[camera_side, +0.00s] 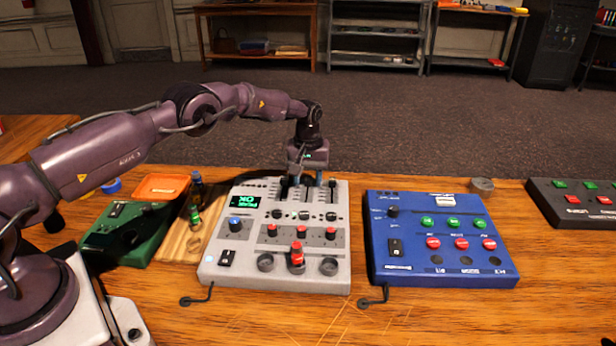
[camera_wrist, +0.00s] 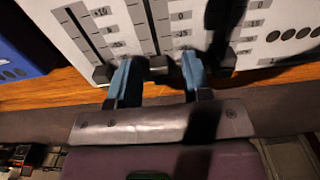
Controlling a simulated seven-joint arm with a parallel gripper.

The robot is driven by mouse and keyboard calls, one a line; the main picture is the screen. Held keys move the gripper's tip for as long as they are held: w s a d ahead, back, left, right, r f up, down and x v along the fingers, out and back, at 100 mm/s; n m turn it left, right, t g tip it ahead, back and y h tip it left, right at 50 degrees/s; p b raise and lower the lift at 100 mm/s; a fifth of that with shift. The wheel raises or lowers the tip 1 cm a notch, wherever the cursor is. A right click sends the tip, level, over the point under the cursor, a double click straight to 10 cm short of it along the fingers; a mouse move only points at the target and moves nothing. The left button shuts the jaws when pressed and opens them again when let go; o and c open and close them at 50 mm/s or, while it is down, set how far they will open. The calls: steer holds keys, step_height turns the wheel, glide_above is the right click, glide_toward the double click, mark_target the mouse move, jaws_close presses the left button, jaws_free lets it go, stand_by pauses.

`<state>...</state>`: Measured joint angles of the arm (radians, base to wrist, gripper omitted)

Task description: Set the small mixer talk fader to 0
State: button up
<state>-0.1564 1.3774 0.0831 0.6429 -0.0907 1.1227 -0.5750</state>
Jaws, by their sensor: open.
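The small mixer is a light grey box (camera_side: 245,262) with a green-lit screen, in the middle of the side view; its fader panel (camera_wrist: 118,12) fills the top of the wrist view. Slotted faders with number scales run along its far part. I cannot read which fader is marked talk. My gripper (camera_side: 304,178) points down over the faders at the mixer's far edge. In the wrist view its two blue fingers (camera_wrist: 158,75) are apart, with the middle fader's dark cap (camera_wrist: 158,64) between them. Another dark cap (camera_wrist: 103,75) lies just left of the left finger. Contact is unclear.
A blue control box (camera_side: 385,265) stands close to the mixer's right. A green device (camera_side: 105,238), an orange tray (camera_side: 160,187) and a wooden board with bottles (camera_side: 176,240) are on the left. A dark button box (camera_side: 570,220) is at far right. The front table is mostly clear.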

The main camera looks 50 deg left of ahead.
mark_target(307, 198)
steer(key=shift+c, duration=0.4)
jaws_close()
steer(key=shift+d, duration=0.1)
steer(key=shift+s+d, duration=1.6)
steer(key=shift+o, duration=0.4)
jaws_free()
step_height(307, 198, up, 13)
